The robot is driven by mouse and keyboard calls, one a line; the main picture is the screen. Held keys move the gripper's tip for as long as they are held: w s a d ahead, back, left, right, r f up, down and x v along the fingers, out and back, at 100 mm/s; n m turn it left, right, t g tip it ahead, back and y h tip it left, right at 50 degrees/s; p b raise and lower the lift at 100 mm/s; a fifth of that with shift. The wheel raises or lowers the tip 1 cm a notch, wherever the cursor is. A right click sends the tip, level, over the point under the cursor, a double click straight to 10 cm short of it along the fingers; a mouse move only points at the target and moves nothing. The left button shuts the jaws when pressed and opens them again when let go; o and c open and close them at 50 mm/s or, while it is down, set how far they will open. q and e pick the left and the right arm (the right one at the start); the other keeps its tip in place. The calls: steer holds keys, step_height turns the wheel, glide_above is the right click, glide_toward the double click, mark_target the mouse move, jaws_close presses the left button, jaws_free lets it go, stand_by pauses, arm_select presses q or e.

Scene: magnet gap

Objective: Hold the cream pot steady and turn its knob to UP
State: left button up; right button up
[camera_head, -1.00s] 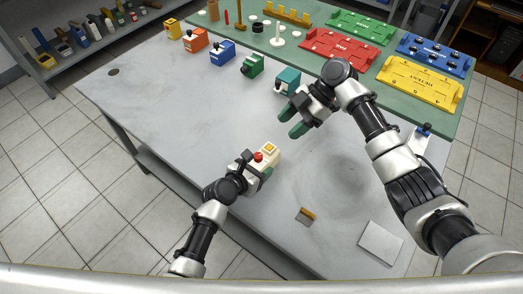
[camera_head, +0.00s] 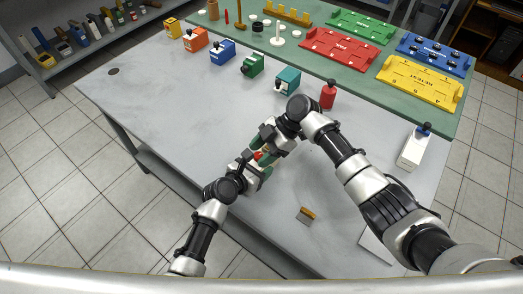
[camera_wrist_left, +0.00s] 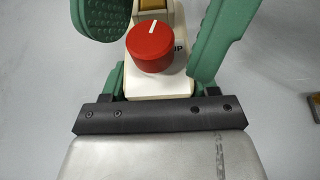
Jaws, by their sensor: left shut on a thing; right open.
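The cream pot (camera_wrist_left: 158,86) stands near the middle of the table, mostly covered by my grippers in the head view. Its red knob (camera_wrist_left: 150,47) shows in the left wrist view and as a small red patch in the head view (camera_head: 257,155). The knob's white mark points to the top of the wrist picture; partly hidden lettering, ending in "P", is right of it. My left gripper (camera_wrist_left: 160,88) is shut on the pot's sides. My right gripper (camera_head: 262,157) is open, with one green finger on each side of the knob; contact cannot be told.
A small brown-and-grey piece (camera_head: 306,214) and a pale plate (camera_head: 376,246) lie at the front right. Several coloured devices line the back. The table's left part is clear.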

steer(key=c, duration=0.9)
steer(key=m+t, duration=0.3)
steer(key=m, duration=0.1)
steer(key=shift+s+d+y, duration=0.1)
steer(key=shift+s+y, duration=0.05)
steer(key=shift+y, duration=0.25)
steer(key=shift+s+m+t, duration=0.1)
steer(key=shift+m+t, duration=0.7)
steer(key=shift+m, duration=0.3)
steer(key=o, duration=0.9)
